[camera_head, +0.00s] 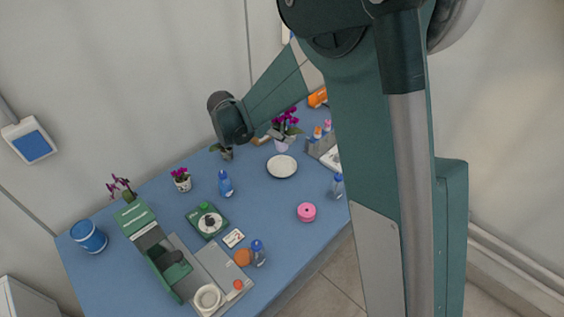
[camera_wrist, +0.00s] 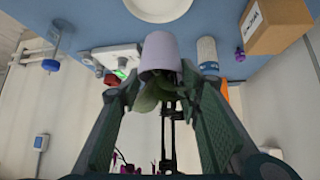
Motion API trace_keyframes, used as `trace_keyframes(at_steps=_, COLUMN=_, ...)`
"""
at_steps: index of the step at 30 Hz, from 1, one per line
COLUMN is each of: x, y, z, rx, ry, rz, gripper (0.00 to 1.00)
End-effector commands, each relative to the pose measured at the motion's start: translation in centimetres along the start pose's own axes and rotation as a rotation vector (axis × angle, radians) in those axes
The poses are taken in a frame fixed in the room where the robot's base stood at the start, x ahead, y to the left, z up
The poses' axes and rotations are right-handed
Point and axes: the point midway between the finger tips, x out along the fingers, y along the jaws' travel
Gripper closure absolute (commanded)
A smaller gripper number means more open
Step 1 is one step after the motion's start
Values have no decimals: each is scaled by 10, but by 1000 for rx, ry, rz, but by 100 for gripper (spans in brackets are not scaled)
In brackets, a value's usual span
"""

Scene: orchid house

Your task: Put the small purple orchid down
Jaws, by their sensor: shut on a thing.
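My gripper (camera_head: 278,135) is shut on the small purple orchid (camera_head: 287,117), which has magenta flowers and a pale lavender pot (camera_head: 281,146). In the wrist view the pot (camera_wrist: 161,52) is between the two fingers of my gripper (camera_wrist: 160,90), with green leaves (camera_wrist: 147,100) below it in the picture and some dark magenta flowers near the bottom edge. In the head view the pot shows just behind a white round plate (camera_head: 282,167). I cannot tell whether the pot touches the table. The plate also shows at the top of the wrist view (camera_wrist: 158,8).
The blue table (camera_head: 160,215) holds a small potted orchid (camera_head: 181,179), a blue bottle (camera_head: 225,184), a green scale-like device (camera_head: 207,220), a pink ring (camera_head: 306,212) and a grey caddy (camera_head: 321,146). In the wrist view a cardboard box (camera_wrist: 272,27) stands at the right.

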Motion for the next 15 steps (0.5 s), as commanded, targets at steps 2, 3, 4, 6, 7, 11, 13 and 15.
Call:
trace_keyframes(at_steps=2, x=5, y=0, z=5, rx=0, ry=0, rz=0, gripper=83)
trace_keyframes(at_steps=3, x=8, y=0, z=8, rx=0, ry=0, rz=0, gripper=83)
trace_keyframes(at_steps=4, x=11, y=0, z=11, rx=0, ry=0, rz=0, gripper=83)
trace_keyframes(at_steps=6, x=18, y=0, z=18, rx=0, ry=0, rz=0, gripper=83)
trace_keyframes(at_steps=7, x=21, y=0, z=21, rx=0, ry=0, rz=0, gripper=83)
trace_keyframes(at_steps=11, x=33, y=0, z=33, rx=0, ry=0, rz=0, gripper=83)
trace_keyframes(at_steps=13, x=38, y=0, z=38, rx=0, ry=0, rz=0, gripper=83)
trace_keyframes(at_steps=15, x=41, y=0, z=41, rx=0, ry=0, rz=0, gripper=83)
